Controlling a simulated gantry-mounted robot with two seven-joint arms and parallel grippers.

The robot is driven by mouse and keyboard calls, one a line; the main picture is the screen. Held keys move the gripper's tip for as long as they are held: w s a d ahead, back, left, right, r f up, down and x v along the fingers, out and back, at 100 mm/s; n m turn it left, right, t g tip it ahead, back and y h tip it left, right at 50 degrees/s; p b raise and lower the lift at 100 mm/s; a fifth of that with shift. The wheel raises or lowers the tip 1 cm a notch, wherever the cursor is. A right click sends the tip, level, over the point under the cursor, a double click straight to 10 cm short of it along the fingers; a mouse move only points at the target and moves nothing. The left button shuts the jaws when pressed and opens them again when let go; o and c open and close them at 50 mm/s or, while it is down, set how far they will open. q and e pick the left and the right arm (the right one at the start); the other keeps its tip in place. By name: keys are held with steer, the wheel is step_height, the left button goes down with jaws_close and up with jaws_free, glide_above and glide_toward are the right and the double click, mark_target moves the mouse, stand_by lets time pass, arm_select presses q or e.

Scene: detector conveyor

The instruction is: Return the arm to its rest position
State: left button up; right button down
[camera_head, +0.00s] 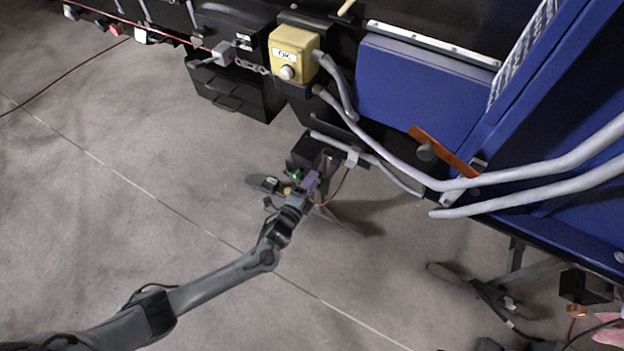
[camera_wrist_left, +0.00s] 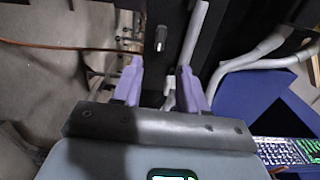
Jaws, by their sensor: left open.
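My left arm (camera_head: 215,285) reaches in from the lower left of the head view, stretched out over the floor. My left gripper (camera_head: 311,180) is at its end, beside a small black box and bracket below the machine. In the left wrist view the two purple fingers of the gripper (camera_wrist_left: 162,82) stand apart with nothing held between them. A dark panel with a small grey knob (camera_wrist_left: 161,38) shows beyond the fingertips.
Grey conduits (camera_head: 390,165) run from the yellow button box (camera_head: 294,53) past the blue machine body (camera_head: 420,85). An orange lever (camera_head: 445,152) sticks out there. Dark cabinets (camera_head: 235,90) stand at the back. Open concrete floor (camera_head: 110,200) lies to the left.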

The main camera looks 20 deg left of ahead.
arm_select(q)
steer(key=shift+s, duration=0.1)
steer(key=s+d+f+n+g+y, duration=0.1)
steer(key=s+f+n, duration=0.1)
steer(key=s+f, duration=0.3)
steer(key=s+d+f+n+g, duration=0.1)
steer(key=s+f+g, duration=0.1)
steer(key=s, duration=0.6)
steer(key=s+a+r+n+g, duration=0.1)
steer(key=s+r+n+g, duration=0.55)
steer(key=s, duration=0.35)
steer(key=s+a+r+n+g, duration=0.2)
steer(key=s+r+n+g, duration=0.35)
steer(key=s+n, duration=0.35)
step_height(320, 180, up, 36)
steer(key=m+p, duration=0.1)
steer(key=p, duration=3.4)
steer(key=shift+s+d+f+t, duration=0.15)
steer(key=shift+s+t, duration=0.05)
steer(key=shift+t, duration=0.1)
